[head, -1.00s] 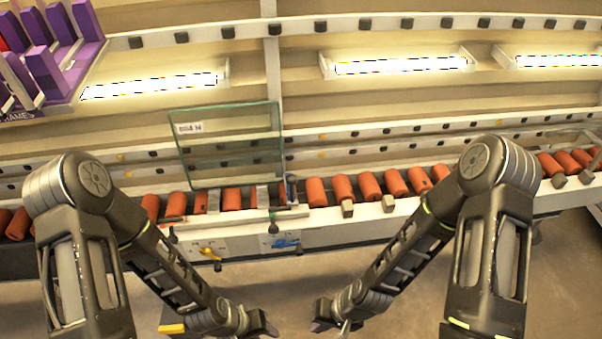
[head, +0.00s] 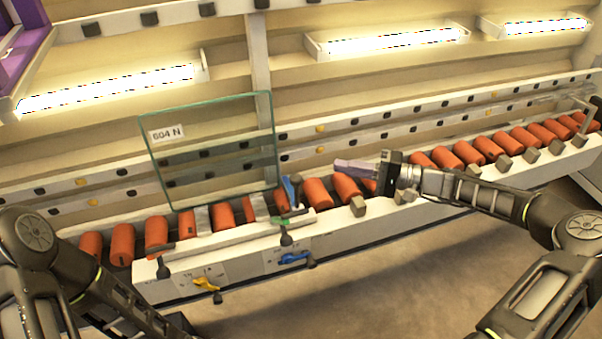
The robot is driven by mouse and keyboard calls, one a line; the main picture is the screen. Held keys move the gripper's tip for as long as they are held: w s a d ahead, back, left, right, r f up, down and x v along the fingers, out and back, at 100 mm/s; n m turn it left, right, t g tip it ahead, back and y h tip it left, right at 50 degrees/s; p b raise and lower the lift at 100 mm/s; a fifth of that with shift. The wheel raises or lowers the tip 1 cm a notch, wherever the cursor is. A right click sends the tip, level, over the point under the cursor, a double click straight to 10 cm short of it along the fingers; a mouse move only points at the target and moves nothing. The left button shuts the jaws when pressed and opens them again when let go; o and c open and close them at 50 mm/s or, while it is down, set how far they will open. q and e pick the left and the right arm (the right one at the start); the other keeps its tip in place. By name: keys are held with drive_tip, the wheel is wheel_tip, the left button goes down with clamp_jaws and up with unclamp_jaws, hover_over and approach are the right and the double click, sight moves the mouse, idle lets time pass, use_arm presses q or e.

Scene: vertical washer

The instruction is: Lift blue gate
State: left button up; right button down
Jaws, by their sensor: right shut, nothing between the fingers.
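A blue upright piece (head: 291,192), which may be the blue gate, stands at the right end of a white rail section on the roller line. A separate blue handle (head: 294,258) sits lower, on the front of the line. My right gripper (head: 340,165) is shut and empty. It points left, above the orange rollers and to the right of the blue upright piece, with a gap between them. My left arm comes in at the lower left, but its gripper is out of the frame.
Orange rollers (head: 317,191) run along the line, with small blocks (head: 357,206) at its front edge. A clear glass panel (head: 215,150) labelled "604 N" stands left of the blue upright piece. A yellow handle (head: 207,285) is lower left. Open floor (head: 400,280) lies in front.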

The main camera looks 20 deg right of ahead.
drive_tip(key=shift+a, duration=0.1)
drive_tip(key=x, duration=1)
drive_tip(key=shift+s+a+r, duration=0.1)
drive_tip(key=shift+s+a, duration=0.1)
drive_tip(key=shift+s, duration=0.8)
drive_tip(key=shift+s+a, duration=0.2)
drive_tip(key=shift+s, duration=0.8)
use_arm(q)
drive_tip(key=shift+f, duration=0.25)
use_arm(e)
drive_tip(key=shift+s, duration=0.15)
